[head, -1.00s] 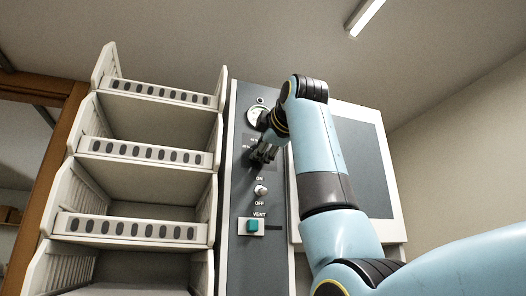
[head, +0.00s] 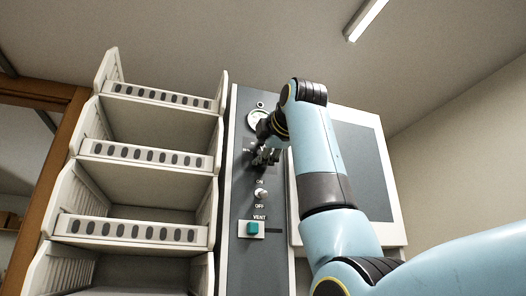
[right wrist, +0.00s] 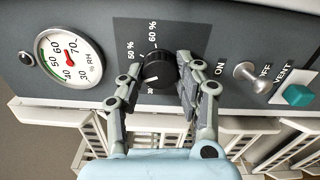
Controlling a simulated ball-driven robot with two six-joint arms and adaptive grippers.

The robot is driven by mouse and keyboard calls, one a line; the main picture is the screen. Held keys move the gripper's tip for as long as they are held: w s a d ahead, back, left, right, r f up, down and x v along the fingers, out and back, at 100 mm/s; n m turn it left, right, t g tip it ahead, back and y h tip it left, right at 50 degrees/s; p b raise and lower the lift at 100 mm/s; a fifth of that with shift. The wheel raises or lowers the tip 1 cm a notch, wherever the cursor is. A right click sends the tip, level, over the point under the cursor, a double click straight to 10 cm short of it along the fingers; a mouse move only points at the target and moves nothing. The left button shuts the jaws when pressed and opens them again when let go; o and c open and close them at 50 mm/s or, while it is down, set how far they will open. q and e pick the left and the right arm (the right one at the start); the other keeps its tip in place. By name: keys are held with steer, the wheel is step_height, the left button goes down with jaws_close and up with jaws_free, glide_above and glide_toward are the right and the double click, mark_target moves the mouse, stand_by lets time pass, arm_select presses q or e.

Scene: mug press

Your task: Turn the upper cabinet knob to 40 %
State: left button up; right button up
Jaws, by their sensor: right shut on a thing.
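The upper cabinet knob (right wrist: 158,70) is black and round, with a printed percent scale around it, in the right wrist view. A white mark shows on its face near the lower edge; I cannot read its exact setting. My right gripper (right wrist: 158,84) has one finger on each side of the knob and is shut on it. In the head view my right gripper (head: 266,156) is at the upper part of the grey panel (head: 243,185) and hides most of the knob. My left gripper is in neither view.
A round humidity gauge (right wrist: 68,56) sits beside the knob. An ON/OFF toggle switch (head: 261,193) and a teal VENT button (head: 253,228) are lower on the panel. White stacked bins (head: 140,155) stand close on the left. A cabinet door (head: 362,165) is on the right.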

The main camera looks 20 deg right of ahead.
steer(key=o, duration=1.1)
steer(key=shift+o, duration=0.2)
steer(key=s, duration=1.2)
steer(key=shift+d, duration=0.15)
